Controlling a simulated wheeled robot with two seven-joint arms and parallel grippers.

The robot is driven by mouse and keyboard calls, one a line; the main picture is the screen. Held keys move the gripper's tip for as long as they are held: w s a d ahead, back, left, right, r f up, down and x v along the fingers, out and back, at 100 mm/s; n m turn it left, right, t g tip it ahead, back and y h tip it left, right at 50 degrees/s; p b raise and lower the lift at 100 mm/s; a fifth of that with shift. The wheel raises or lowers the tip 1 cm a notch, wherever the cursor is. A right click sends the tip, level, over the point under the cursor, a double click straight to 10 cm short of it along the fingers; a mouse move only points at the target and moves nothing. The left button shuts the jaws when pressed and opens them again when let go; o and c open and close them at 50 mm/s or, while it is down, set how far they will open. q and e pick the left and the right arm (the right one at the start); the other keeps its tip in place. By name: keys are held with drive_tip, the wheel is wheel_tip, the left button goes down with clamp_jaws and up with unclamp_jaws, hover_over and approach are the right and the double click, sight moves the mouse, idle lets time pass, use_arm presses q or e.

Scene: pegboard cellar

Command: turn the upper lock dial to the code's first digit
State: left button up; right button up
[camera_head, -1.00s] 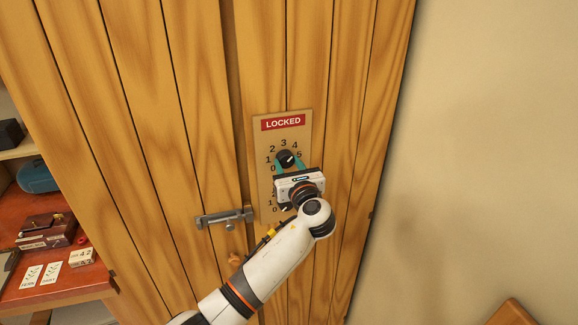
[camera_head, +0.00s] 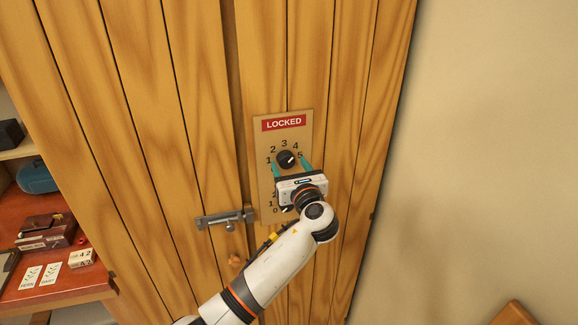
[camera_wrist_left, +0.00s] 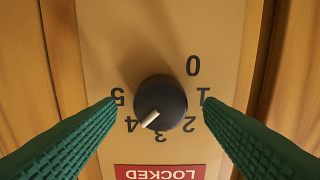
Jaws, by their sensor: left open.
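The upper lock dial (camera_head: 286,158) is a round black knob with a pale pointer, on a tan plate (camera_head: 265,130) under a red LOCKED sign (camera_head: 283,123). The dial also shows in the left wrist view (camera_wrist_left: 161,101), upside down, with digits 0 to 5 around it. Its pointer is close to the 4. My left gripper (camera_head: 290,167) is open, its green fingers on either side of the dial and apart from it. The lower dial (camera_head: 286,209) is mostly hidden behind my gripper; a few of its digits show.
The plate is on a wooden plank door with a grey latch (camera_head: 225,218) left of my arm. A red shelf (camera_head: 70,290) at the left holds two white cards, a small block marked with what looks like 42 (camera_head: 81,258), and a brown box (camera_head: 45,232). A bare wall is right.

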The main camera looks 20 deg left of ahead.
use_arm(q)
drive_tip(key=b+v, duration=0.3)
drive_tip(key=v, duration=0.7)
drive_tip(key=shift+s+d, duration=0.2)
drive_tip(key=shift+s, duration=0.1)
